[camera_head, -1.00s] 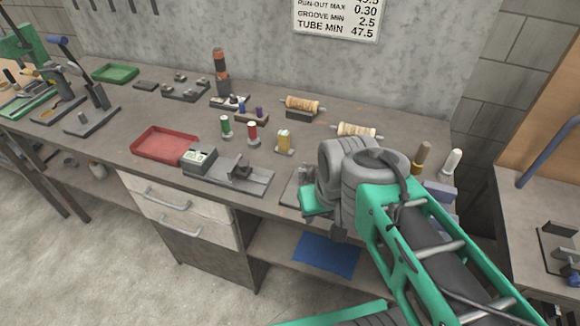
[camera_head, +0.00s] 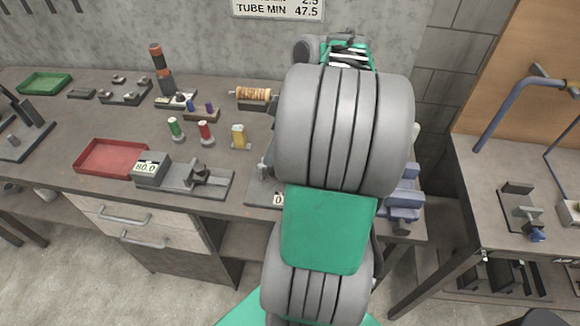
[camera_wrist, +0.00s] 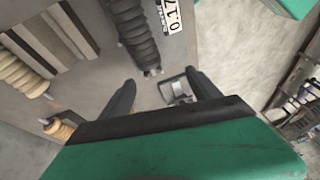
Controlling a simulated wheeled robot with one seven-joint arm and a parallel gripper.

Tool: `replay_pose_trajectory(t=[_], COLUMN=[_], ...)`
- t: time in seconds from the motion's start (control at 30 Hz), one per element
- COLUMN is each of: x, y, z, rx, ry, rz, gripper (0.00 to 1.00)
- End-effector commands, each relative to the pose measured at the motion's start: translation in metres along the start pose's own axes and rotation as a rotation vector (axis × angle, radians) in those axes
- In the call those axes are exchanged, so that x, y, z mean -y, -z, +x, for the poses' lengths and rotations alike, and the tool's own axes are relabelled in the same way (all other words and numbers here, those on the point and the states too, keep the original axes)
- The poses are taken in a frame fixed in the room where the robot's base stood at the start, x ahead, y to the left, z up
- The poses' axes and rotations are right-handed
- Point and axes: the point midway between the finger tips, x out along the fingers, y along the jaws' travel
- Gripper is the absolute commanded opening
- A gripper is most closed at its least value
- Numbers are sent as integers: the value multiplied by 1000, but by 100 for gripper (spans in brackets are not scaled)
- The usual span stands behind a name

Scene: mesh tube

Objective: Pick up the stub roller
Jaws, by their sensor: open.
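No roller in view is marked as the stub roller, and I cannot tell which one it is. In the wrist view a dark ribbed roller (camera_wrist: 136,32) lies beside a small display (camera_wrist: 175,14). A cream ribbed roller (camera_wrist: 20,75) and a shorter tan one (camera_wrist: 58,129) are at the left. My gripper (camera_wrist: 163,88) is open, its two dark fingers wide apart. A small grey metal part (camera_wrist: 178,90) shows between them, and no roller is held. In the head view a copper-brown roller (camera_head: 254,95) lies at the back of the bench; my arm hides the bench to its right.
A red tray (camera_head: 112,158), a gauge with a display (camera_head: 150,169) and several small coloured cylinders stand on the bench (camera_head: 90,125). A blue-grey vise-like block (camera_head: 404,200) is at the right end. A second table (camera_head: 480,185) with a blue bent tube stands beyond a gap.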

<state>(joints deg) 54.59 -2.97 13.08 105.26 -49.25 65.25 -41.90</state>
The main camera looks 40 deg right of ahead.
Motion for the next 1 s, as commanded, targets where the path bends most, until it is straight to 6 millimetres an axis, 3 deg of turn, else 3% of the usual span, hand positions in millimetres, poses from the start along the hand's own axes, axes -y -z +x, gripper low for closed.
replay_pose_trajectory(t=[0.03,0.1,0.2,0.7,0.93,1.0], x=[-15,-24,-30,-26,-26,-26], y=[-25,-49,-66,-64,-64,-64], z=[-8,-15,-17,55,57,57], rx=[-20,-41,-58,-59,-58,-58], ry=[14,26,32,31,29,29], rz=[-29,-84,-129,-134,-134,-133], gripper=[72,72,72,72,72,66])
